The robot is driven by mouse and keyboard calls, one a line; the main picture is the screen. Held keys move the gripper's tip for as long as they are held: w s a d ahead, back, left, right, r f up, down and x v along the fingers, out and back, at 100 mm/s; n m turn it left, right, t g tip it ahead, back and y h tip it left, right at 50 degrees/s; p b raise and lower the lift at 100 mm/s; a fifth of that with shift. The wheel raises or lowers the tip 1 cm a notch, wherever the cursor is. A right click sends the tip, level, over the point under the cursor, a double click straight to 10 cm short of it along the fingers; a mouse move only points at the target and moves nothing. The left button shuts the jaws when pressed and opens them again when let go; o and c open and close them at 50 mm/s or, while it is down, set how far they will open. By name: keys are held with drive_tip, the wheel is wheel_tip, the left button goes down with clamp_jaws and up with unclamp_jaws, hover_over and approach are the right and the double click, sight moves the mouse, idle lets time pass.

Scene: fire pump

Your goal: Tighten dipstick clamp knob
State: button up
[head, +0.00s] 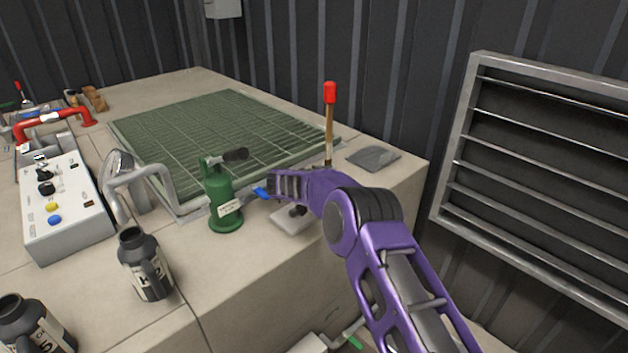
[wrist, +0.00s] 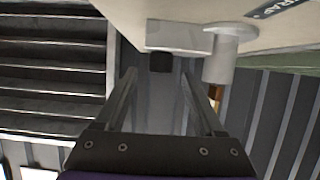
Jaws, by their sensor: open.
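In the wrist view the small black clamp knob (wrist: 161,62) sits on a pale grey clamp block (wrist: 178,38), beside a pale round tube (wrist: 218,66). My gripper (wrist: 159,75) is open, with one finger on each side of the knob and a gap visible to both. It holds nothing. In the head view the fingertips are hard to make out.
A green bottle-like body (head: 225,195) stands just left of my arm, close to it. A green grating (head: 215,135) covers the bench behind. A louvred panel (head: 545,180) is on the right wall. Dark bottles (head: 145,262) and a control box (head: 65,210) are on the left.

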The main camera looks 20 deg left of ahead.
drive_tip(key=v, duration=1.3)
drive_tip(key=shift+s+p, duration=0.15)
drive_tip(key=shift+p, duration=0.3)
drive_tip(key=shift+a+r, duration=0.1)
drive_tip(key=shift+r, duration=0.1)
